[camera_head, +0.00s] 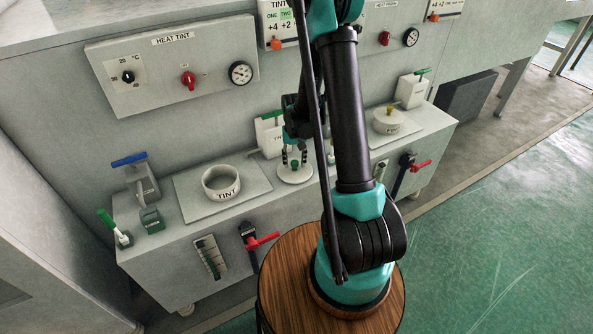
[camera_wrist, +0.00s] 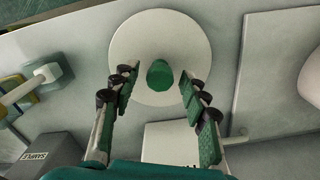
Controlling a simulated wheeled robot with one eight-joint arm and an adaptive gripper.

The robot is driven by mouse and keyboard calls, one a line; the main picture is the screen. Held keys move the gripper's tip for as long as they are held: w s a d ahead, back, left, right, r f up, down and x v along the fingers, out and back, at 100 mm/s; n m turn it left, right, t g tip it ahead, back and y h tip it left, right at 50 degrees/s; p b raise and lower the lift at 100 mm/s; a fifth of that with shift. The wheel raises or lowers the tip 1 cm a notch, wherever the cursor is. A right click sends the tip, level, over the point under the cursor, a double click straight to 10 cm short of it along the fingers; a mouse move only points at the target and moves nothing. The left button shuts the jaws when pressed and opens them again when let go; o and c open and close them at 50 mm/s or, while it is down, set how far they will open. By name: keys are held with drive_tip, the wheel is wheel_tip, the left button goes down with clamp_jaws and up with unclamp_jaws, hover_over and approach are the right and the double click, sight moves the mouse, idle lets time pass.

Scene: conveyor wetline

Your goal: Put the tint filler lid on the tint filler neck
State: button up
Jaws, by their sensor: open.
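The tint filler lid, a round white disc with a green knob, lies flat on top of the grey unit in the head view (camera_head: 295,178). It also shows in the wrist view (camera_wrist: 150,35). The tint filler neck (camera_head: 226,194) is a short white ring marked TINT, on a plate left of the lid; its top is open. My gripper (camera_head: 294,160) points down over the lid. In the wrist view its open fingers (camera_wrist: 159,83) stand either side of the green knob (camera_wrist: 159,73), with gaps on both sides. I cannot tell how far above the lid the fingertips are.
A second white lidded filler (camera_head: 389,124) with a yellowish knob stands at right. A green-handled box (camera_head: 269,134) is close behind the lid. Blue- and green-handled fittings (camera_head: 137,180) stand at left. Red-handled valves (camera_head: 262,241) stick out in front. The plate around the neck is clear.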

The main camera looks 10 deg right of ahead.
sight(294, 162)
drive_tip(key=c, duration=1)
drive_tip(key=shift+r, duration=0.1)
drive_tip(key=shift+r, duration=0.75)
drive_tip(key=shift+r, duration=0.3)
drive_tip(key=shift+r, duration=0.4)
drive_tip(key=shift+a, duration=0.1)
